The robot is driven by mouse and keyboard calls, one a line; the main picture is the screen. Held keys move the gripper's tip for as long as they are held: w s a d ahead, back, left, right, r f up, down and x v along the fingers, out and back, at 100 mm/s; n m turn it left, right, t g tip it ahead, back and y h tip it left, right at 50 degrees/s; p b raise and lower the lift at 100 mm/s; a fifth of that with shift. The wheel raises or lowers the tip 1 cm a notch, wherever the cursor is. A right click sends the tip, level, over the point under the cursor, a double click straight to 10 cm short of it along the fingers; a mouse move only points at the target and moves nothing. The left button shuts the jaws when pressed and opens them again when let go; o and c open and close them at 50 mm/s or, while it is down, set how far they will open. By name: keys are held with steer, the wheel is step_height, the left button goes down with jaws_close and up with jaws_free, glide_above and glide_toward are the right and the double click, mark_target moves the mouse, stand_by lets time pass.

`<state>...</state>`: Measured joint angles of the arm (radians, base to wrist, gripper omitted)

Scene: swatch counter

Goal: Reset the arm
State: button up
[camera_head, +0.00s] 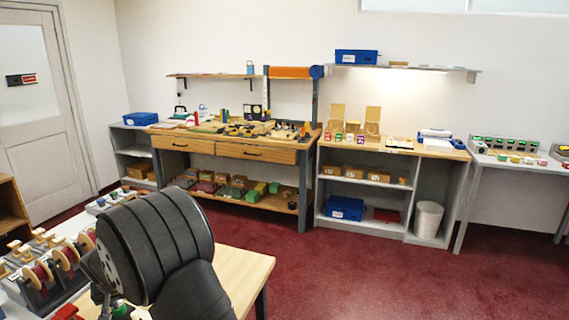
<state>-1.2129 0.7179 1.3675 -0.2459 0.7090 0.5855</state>
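A large black ribbed cylinder with a dark link below it fills the lower left foreground; it appears to be part of my own arm. It covers part of a light wooden tabletop (245,268). My gripper's fingers cannot be made out, so I see neither their opening nor anything held.
Reels of red thread (62,258) stand on a white table at the left, close to the arm. Across the red floor (340,265) are a cluttered wooden workbench (230,147), a grey shelf unit (360,190) and a white bin (428,220). The middle floor is clear.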

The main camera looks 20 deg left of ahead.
steer(key=x, duration=0.9)
steer(key=o, duration=1.3)
steer(key=shift+c, duration=0.2)
steer(key=shift+o, duration=0.3)
steer(key=shift+r, duration=0.4)
steer(key=s+d+r+n, duration=0.3)
steer(key=r+n, duration=0.1)
steer(key=r, duration=0.9)
steer(key=s+d+r+n, duration=0.2)
steer(key=s+r+n, duration=0.15)
steer(key=r, duration=1.05)
step_height(320, 180, down, 9)
steer(key=w+a+n, duration=0.1)
steer(key=w+a, duration=0.1)
steer(key=a, duration=0.1)
steer(key=shift+g+y, duration=0.4)
steer(key=shift+w, duration=0.1)
